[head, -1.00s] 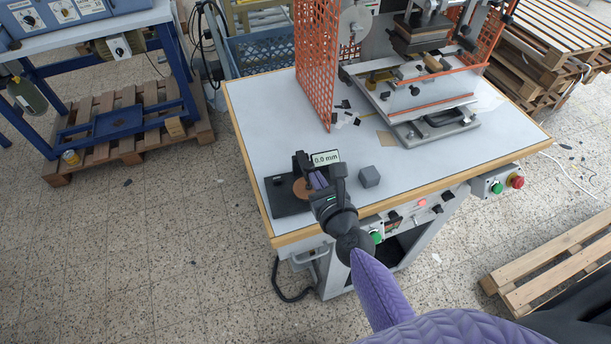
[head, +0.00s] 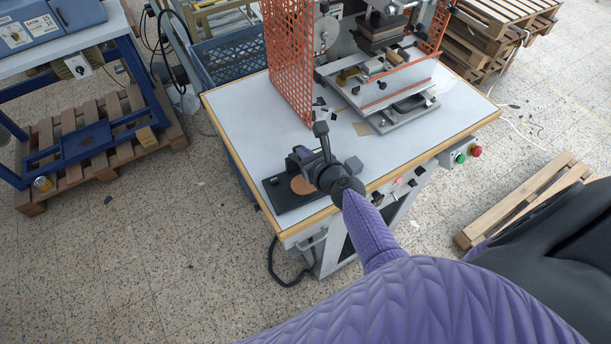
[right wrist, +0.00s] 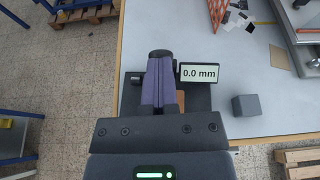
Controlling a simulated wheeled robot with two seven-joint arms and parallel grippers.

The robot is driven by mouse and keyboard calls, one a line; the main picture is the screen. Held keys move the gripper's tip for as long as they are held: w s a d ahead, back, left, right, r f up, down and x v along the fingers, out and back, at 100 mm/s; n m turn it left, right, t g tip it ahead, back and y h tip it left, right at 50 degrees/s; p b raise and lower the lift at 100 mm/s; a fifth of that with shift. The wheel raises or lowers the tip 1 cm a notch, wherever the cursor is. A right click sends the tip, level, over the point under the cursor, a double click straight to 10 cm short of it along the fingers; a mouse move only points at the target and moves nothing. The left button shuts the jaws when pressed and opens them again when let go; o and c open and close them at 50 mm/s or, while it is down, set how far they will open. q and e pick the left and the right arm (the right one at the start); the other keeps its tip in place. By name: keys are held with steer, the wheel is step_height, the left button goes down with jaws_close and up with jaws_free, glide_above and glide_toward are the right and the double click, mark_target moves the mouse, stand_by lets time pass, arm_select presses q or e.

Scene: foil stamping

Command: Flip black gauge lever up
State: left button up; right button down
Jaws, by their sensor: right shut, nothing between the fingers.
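The gauge's black base (head: 285,198) stands at the near left corner of the table, with a copper-brown disc (head: 301,185) on it. Its display (right wrist: 199,73) reads 0.0 mm in the right wrist view; in the head view my right wrist hides it. My right gripper (right wrist: 161,68) is shut and empty, its purple fingers over the gauge, close to the black upright part (right wrist: 160,53) behind them. I cannot tell whether they touch it. The black lever cannot be clearly told apart from the other black gauge parts. My left gripper is out of view.
A grey cube (right wrist: 246,105) stands right of the gauge. The stamping press (head: 385,75) with its orange mesh guard (head: 289,60) stands at the back of the table. Dark scraps lie beside the guard.

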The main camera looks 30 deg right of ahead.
steer(key=shift+w+d+r, duration=0.25)
steer(key=shift+r, duration=0.1)
steer(key=shift+w+r+p, duration=0.2)
steer(key=shift+w+p, duration=0.1)
steer(key=shift+w, duration=0.05)
steer(key=shift+w+d+r, duration=0.1)
steer(key=shift+w+r, duration=0.2)
steer(key=shift+w, duration=0.65)
steer(key=shift+w+r, duration=0.25)
steer(key=shift+w, duration=0.7)
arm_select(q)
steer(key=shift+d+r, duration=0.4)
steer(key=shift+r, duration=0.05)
arm_select(e)
steer(key=shift+f, duration=0.1)
